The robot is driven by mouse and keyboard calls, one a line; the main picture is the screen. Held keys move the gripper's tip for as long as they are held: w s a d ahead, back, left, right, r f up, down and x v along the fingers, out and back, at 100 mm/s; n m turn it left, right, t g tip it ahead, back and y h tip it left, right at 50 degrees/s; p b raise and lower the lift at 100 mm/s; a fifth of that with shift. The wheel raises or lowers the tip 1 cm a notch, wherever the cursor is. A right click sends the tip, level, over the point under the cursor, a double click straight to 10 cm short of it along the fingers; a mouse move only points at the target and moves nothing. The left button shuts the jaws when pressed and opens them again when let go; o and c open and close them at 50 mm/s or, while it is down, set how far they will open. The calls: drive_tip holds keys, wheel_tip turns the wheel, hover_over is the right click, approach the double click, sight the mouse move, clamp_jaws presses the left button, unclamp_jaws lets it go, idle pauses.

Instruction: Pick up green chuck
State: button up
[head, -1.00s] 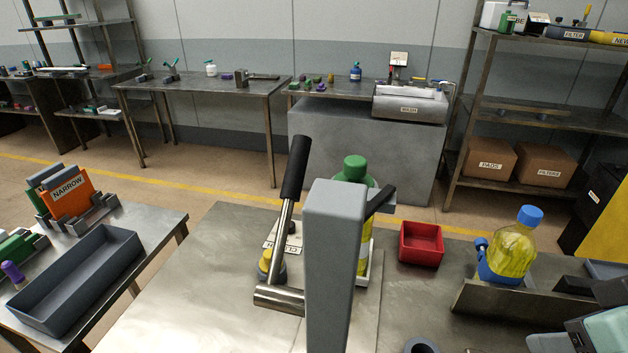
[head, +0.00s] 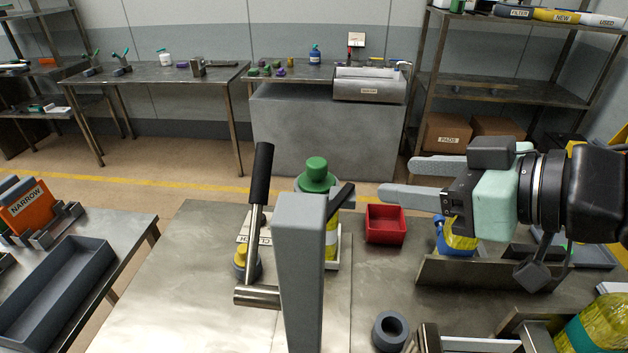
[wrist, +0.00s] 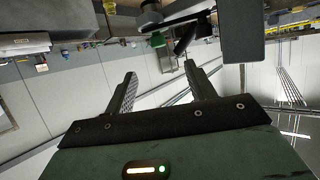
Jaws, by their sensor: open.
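A green stepped round piece (head: 317,178), which looks like the green chuck, stands behind a grey upright post (head: 301,240) on the near metal bench. The post and a dark lever hide part of what is below it; a yellow labelled part (head: 331,238) shows there. My gripper (head: 400,178) is to the right of the green piece, at a similar picture height, with its two grey fingers pointing left. The fingers are apart with nothing between them. In the wrist view a green piece (wrist: 158,40) shows beyond the open fingers (wrist: 160,80), near the top.
A black-handled lever (head: 260,185) rises just left of the post. A red bin (head: 386,224) sits right of the post, below my fingers. A yellow bottle (head: 457,240) is partly hidden below my gripper. A grey tray (head: 55,295) lies at left. The bench's left front is clear.

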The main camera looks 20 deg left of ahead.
sight(325, 167)
drive_tip(key=p+x, duration=0.2)
drive_tip(key=x, duration=0.9)
drive_tip(key=shift+w+a, duration=0.1)
drive_tip(key=shift+w, duration=0.05)
drive_tip(key=p+x, duration=0.2)
drive_tip(key=x, duration=0.1)
drive_tip(key=p+x, duration=0.1)
drive_tip(key=shift+w+a+r, duration=0.2)
drive_tip(key=shift+w+a, duration=0.1)
drive_tip(key=shift+w, duration=0.1)
drive_tip(key=shift+w+a+f, duration=0.15)
drive_tip(key=shift+a+f, duration=0.15)
drive_tip(key=shift+a, duration=0.05)
drive_tip(key=c, duration=1.1)
